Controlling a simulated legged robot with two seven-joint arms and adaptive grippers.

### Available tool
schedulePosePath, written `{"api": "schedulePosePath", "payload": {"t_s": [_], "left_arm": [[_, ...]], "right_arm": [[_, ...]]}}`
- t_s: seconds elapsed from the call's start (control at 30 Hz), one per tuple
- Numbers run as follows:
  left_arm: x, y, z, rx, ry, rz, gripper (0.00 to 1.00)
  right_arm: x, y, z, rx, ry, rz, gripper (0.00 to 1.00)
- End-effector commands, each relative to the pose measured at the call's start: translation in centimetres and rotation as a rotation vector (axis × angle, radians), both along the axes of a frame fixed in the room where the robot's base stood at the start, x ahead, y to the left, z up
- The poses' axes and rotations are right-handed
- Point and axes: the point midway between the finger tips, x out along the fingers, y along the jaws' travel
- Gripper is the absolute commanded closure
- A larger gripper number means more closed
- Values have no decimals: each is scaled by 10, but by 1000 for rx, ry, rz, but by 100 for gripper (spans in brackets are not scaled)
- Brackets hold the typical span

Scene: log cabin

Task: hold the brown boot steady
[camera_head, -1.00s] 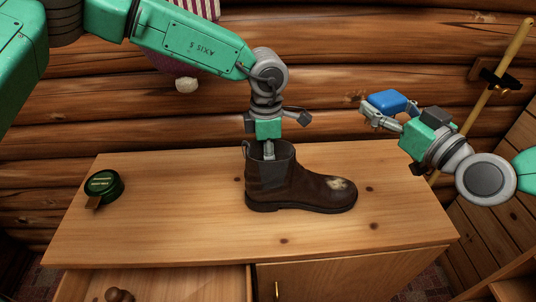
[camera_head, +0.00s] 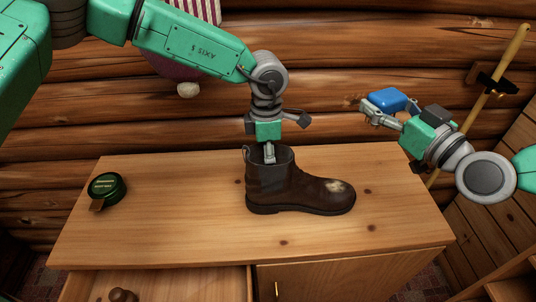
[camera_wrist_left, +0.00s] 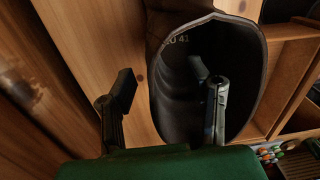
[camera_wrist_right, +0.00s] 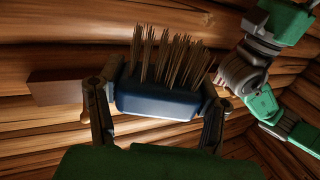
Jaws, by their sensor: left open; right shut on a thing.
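The brown boot (camera_head: 300,192) stands upright on the wooden cabinet top, toe to the right, with a pale worn patch on the toe. My left gripper (camera_head: 268,148) comes down over the boot's shaft from above. In the left wrist view the gripper (camera_wrist_left: 160,82) is open, one finger inside the boot's opening (camera_wrist_left: 248,60) and the other outside, apart from the leather. My right gripper (camera_head: 385,114) is shut on a blue brush (camera_head: 386,98), held in the air right of and above the boot. The brush's bristles (camera_wrist_right: 168,55) point up in the right wrist view.
A dark green round tin (camera_head: 106,187) lies at the left of the cabinet top (camera_head: 190,225). An open drawer (camera_head: 200,285) below holds a brown knobbed object (camera_head: 122,295). A wooden pole (camera_head: 495,75) leans at the right. The log wall is behind.

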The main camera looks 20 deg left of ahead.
Motion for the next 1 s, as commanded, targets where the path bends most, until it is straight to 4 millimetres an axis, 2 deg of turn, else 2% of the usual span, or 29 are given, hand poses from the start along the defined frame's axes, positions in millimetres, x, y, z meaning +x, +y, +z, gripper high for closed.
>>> {"api": "schedulePosePath", "payload": {"t_s": [0.87, 0.9, 1.0], "left_arm": [[0, 0, -9, 0, 0, 0, 55], [0, 0, -9, 0, 0, 0, 69], [0, 0, -9, 0, 0, 0, 100]], "right_arm": [[0, 0, 6, 0, 0, 0, 70], [0, 0, 6, 0, 0, 0, 70], [0, 0, 6, 0, 0, 0, 70]]}}
